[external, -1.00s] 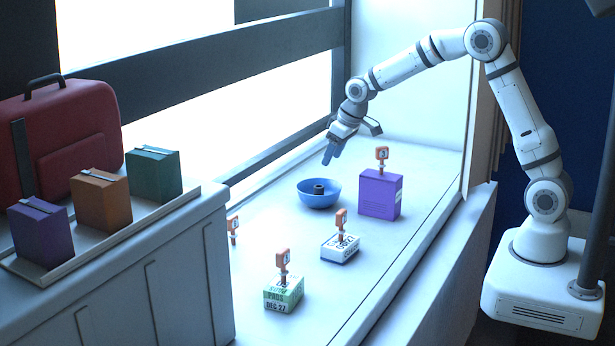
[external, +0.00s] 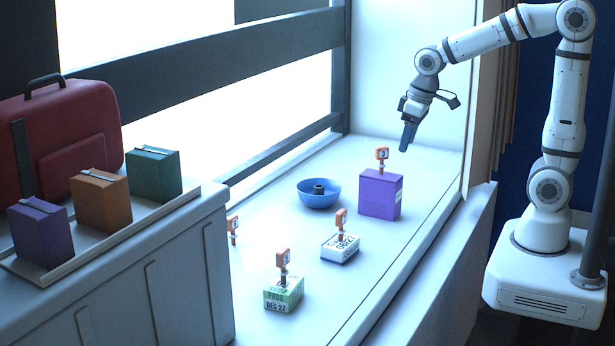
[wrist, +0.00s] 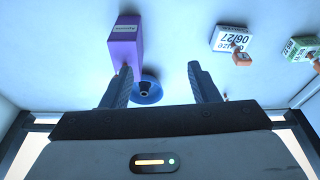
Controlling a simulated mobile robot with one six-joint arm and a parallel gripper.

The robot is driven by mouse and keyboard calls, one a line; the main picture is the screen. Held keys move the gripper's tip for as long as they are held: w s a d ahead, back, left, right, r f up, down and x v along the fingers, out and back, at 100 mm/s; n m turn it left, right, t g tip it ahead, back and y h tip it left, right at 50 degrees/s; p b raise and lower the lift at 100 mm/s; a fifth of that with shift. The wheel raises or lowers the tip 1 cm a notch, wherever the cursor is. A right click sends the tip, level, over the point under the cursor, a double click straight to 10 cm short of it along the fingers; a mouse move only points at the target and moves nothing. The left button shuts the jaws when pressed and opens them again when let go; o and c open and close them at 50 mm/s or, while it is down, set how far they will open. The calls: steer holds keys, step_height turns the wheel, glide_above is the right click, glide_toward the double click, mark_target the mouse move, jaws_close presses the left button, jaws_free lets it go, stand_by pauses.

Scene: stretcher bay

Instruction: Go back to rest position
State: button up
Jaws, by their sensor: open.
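My gripper (external: 408,136) hangs in the air above and to the right of the purple box in the external view, with its fingers pointing down. In the wrist view my gripper (wrist: 160,80) has its two fingers well apart with nothing held between them. The purple box (external: 379,196) stands on the white surface with an orange tag above it. The blue bowl (external: 319,197) sits to its left and holds a small dark round thing. In the wrist view the bowl (wrist: 147,93) shows beyond the fingers, partly behind the left one, beside the purple box (wrist: 124,42).
A white box (external: 340,248) and a green box (external: 284,294), both with orange tags, lie nearer the camera. A tray (external: 112,240) with purple, orange and green boxes stands left, before a red case (external: 80,135). A dark rail (external: 210,75) runs behind.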

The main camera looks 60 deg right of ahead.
steer(key=s+d+f+m+b, duration=0.1)
steer(key=s+f+b, duration=0.1)
steer(key=s, duration=1.1)
steer(key=shift+s+d+f+b, duration=0.2)
steer(key=shift+f+b, duration=0.15)
steer(key=shift+f, duration=0.25)
